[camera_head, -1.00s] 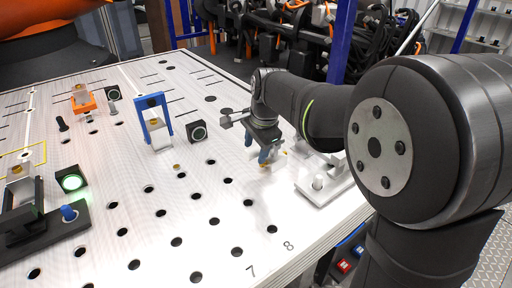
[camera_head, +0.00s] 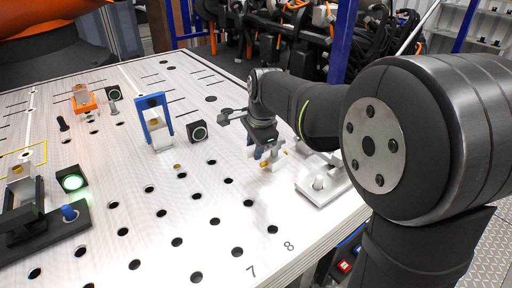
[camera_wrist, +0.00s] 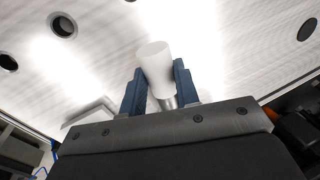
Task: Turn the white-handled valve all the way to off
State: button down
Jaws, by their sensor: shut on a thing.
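The valve's white handle (camera_wrist: 155,62) is a smooth white cylinder with a metal stem below it. In the wrist view it stands between the two blue fingers of my gripper (camera_wrist: 157,88), which are shut on it. In the head view my gripper (camera_head: 262,152) points down low over the board, near its right side. White parts (camera_head: 272,155) with yellow bits show at the fingertips there. The valve's body and any off marking are mostly hidden by my gripper and cannot be made out.
A pale bracket with a round post (camera_head: 319,184) stands close to the right of my gripper. A dark ring-faced block (camera_head: 197,131) and a blue arch (camera_head: 154,121) stand to the left. The perforated board (camera_head: 215,235) is clear in front.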

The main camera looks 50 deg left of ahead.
jog(key=shift+w+a+m+t, duration=0.1)
jog(key=shift+a+m+t, duration=0.2)
jog(key=shift+a+m, duration=0.7)
jog(key=m, duration=0.1)
jog(key=a+m, duration=0.1)
jog(key=m, duration=0.1)
jog(key=shift+w+t, duration=0.3)
jog(key=m, duration=0.1)
jog(key=w+a+m+h, duration=0.1)
jog(key=shift+a+m+t, duration=0.25)
jog(key=shift+m+t, duration=0.05)
jog(key=shift+m, duration=0.1)
jog(key=m, duration=0.1)
jog(key=w+a+m, duration=0.1)
jog(key=shift+w+m+h, duration=0.1)
jog(key=shift+m+h, duration=0.2)
jog(key=shift+m, duration=0.1)
jog(key=w+m, duration=0.1)
jog(key=a+m, duration=0.1)
jog(key=m, duration=0.1)
jog(key=shift+w+t+h, duration=0.4)
jog(key=shift+w+a+m+h, duration=0.1)
jog(key=shift+w+m+h, duration=0.1)
jog(key=shift+w+m, duration=0.45)
jog(key=shift+w+a+m+h, duration=0.1)
jog(key=shift+w+m+h, duration=0.1)
jog(key=shift+m, duration=0.85)
jog(key=c, duration=1.1)
grip_release()
jog(key=shift+w+d, duration=0.1)
